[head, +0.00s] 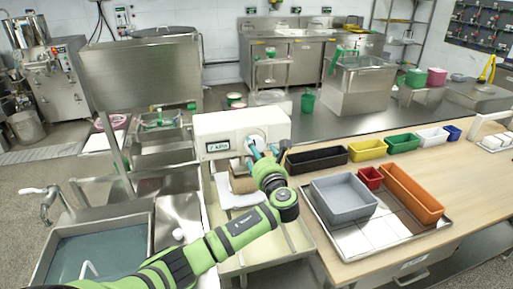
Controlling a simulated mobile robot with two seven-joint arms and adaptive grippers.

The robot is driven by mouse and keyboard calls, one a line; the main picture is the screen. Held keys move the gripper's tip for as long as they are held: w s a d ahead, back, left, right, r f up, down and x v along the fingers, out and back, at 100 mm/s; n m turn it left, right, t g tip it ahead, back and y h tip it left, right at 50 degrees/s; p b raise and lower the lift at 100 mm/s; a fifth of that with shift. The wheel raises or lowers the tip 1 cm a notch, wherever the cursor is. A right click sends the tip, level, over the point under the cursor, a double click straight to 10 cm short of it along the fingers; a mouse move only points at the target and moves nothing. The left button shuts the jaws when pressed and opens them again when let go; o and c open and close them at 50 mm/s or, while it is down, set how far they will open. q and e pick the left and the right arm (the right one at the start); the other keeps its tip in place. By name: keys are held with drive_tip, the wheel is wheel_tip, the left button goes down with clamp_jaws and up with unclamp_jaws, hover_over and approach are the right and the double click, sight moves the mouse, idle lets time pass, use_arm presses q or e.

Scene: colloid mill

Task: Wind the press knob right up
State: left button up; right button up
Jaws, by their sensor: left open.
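A white press-like machine (222,128) with a small dark-lettered label stands in the middle of the head view. A round pale knob (257,137) shows on the right part of its front face. My green left arm comes up from the lower left. Its left gripper (268,150) is open, with teal fingertips close in front of the knob and just below it. I cannot tell whether the fingers touch the knob. The gripper hides part of the machine's lower front. My right gripper is not in view.
A wooden table on the right holds a metal tray (345,242) with grey (343,208), red and orange bins. A black bin (317,159) and several coloured bins line the table's back edge. A sink (148,226) is at the lower left. A steel panel (140,75) stands behind it.

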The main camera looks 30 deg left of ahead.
use_arm(q)
drive_tip(key=shift+x, duration=0.9)
drive_tip(key=c, duration=1.1)
drive_tip(key=shift+c, duration=0.2)
drive_tip(key=shift+d+f, duration=0.1)
drive_tip(key=shift+f, duration=0.05)
